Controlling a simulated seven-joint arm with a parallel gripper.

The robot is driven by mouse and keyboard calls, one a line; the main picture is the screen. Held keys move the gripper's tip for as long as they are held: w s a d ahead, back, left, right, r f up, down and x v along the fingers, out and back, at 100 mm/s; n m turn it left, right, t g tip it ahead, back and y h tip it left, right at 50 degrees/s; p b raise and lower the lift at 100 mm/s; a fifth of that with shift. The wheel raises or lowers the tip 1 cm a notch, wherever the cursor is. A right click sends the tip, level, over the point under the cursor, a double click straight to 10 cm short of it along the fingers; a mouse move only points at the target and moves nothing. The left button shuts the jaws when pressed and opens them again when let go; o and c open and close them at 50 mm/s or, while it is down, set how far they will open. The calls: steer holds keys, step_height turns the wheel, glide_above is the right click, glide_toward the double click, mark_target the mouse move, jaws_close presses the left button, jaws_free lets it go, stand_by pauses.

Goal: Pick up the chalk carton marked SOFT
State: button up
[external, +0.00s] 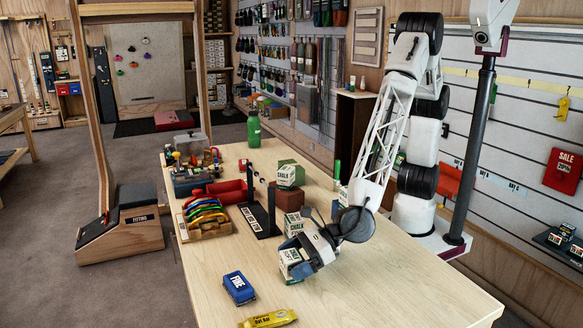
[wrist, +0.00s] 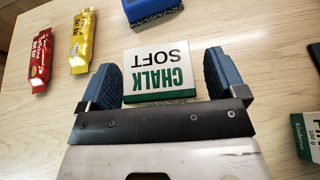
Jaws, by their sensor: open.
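My gripper is open.
A blue block (external: 239,287) and a yellow bar (external: 268,319) lie nearby; a red bar (wrist: 41,60) shows in the wrist view. Another chalk carton (external: 297,224) stands behind my gripper, and one (external: 290,175) sits on a brown block. The table's right front is clear.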

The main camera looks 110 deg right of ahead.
mark_target(292, 255)
steer(key=shift+w, duration=0.15)
stand_by(0.5)
steer(key=c, duration=1.1)
steer(key=shift+o, duration=0.2)
steer(key=shift+r, duration=0.1)
steer(key=shift+r, duration=4.9)
